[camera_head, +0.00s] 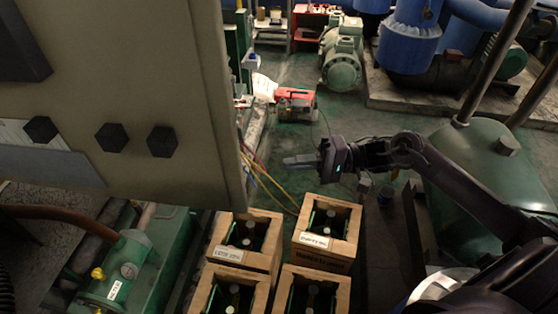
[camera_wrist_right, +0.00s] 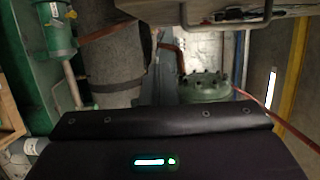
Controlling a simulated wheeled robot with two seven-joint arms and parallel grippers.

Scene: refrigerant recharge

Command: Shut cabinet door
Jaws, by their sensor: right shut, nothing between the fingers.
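The cabinet door (camera_head: 165,80) is a large beige-grey panel with several dark knobs, filling the upper left of the head view. Its right edge hangs in front of the walkway. My right gripper (camera_head: 287,161) is to the right of that edge, apart from it in the picture, with its fingers pointing left. It is shut and empty. In the right wrist view the gripper's dark body (camera_wrist_right: 160,135) fills the bottom, and a grey edge, perhaps of the cabinet, crosses the top. My left gripper is not in view. The cabinet's opening is not clearly visible.
Several wooden crates with green cylinders (camera_head: 328,232) stand below my right gripper. A red machine (camera_head: 295,102) with hoses sits on the floor behind. A green tank (camera_head: 490,170) is at the right. Green floor is free between the red machine and the tank.

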